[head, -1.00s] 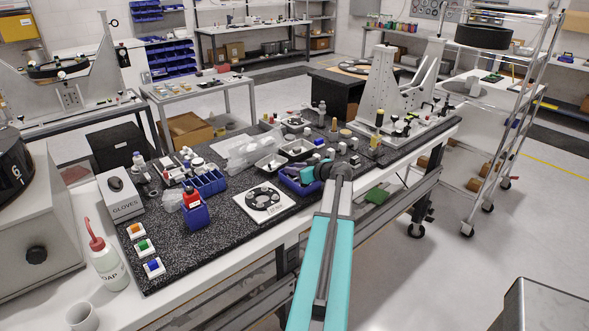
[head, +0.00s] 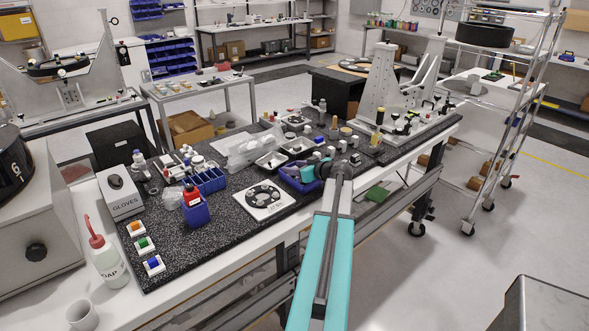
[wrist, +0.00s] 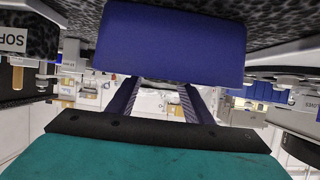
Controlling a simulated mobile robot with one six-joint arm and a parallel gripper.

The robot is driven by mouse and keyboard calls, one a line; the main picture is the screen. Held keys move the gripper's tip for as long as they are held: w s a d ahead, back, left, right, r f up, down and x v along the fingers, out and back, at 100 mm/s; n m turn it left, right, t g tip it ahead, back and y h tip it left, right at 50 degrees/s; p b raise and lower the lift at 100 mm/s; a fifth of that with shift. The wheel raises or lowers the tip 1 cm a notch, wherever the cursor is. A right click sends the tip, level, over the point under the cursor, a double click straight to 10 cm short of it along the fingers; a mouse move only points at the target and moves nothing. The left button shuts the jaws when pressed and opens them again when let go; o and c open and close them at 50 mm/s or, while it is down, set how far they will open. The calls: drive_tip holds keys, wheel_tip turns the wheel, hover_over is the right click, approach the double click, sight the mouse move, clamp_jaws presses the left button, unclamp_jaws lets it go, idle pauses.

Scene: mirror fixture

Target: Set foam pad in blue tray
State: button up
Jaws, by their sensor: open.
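The blue tray (head: 287,180) sits on the speckled mat near the bench's front edge, partly hidden by my arm. My gripper (head: 307,173) is low at the tray, at its right part in the head view. In the wrist view my gripper (wrist: 159,95) is open, with its two dark fingers apart and a pale, cluttered background between them. A broad plain blue face fills the upper middle of the wrist view and covers the fingertips; I cannot tell whether it is the tray. I cannot make out the foam pad for certain in either view.
A white plate with a black disc (head: 264,199) lies left of the tray. Small metal trays (head: 270,160) and a clear plastic bag (head: 243,150) stand behind it. A grey fixture (head: 385,95) stands at the right.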

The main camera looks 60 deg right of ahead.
drive_tip(key=shift+s+r+p, duration=0.1)
drive_tip(key=shift+r+p, duration=0.1)
drive_tip(key=shift+p, duration=0.1)
drive_tip(key=b+v, duration=0.3)
drive_tip(key=v, duration=0.8)
drive_tip(key=shift+s+b, duration=0.15)
drive_tip(key=shift+b, duration=0.2)
drive_tip(key=shift+s+a+r, duration=0.1)
drive_tip(key=shift+s, duration=0.15)
